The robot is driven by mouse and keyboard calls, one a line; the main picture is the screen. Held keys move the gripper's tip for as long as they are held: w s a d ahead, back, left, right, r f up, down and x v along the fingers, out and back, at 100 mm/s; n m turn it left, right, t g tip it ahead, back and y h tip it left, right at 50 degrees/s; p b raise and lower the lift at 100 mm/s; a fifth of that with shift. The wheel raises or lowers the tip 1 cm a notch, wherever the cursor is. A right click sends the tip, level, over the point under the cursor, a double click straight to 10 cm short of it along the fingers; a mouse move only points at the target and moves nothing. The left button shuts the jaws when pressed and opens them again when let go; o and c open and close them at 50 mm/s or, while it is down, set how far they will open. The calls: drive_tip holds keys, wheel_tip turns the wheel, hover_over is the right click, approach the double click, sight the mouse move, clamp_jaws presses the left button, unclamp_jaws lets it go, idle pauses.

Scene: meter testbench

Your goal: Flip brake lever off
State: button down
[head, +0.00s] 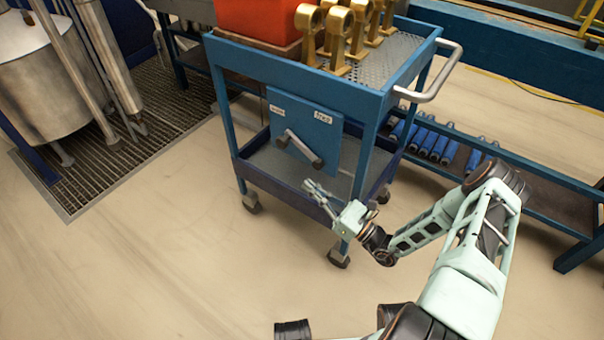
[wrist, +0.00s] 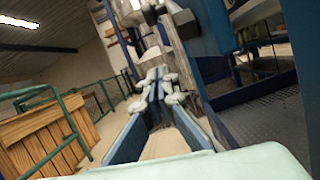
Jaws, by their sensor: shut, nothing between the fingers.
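The brake lever (head: 300,149) is a grey bar on a blue panel (head: 327,138) on the side of the cart. It slants from a pivot at upper left down to a dark knob at lower right. Two small white labels sit near the panel's top; I cannot read them. My gripper (head: 311,186) is just below and in front of the lever's knob end, apart from it as far as I can tell. Its fingers look closed and empty; they also show in the wrist view (wrist: 158,75).
The blue cart (head: 262,62) on casters carries an orange bin (head: 258,18) and several brass parts (head: 340,40) on top. Its handle (head: 440,77) juts out to the right. A low rack (head: 475,143) stands behind.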

drive_tip(key=w+a+r+b, duration=0.1)
drive_tip(key=w+a+r, duration=0.4)
drive_tip(key=a+r, duration=0.1)
drive_tip(key=shift+w+r+b, duration=0.3)
drive_tip(key=shift+b, duration=0.05)
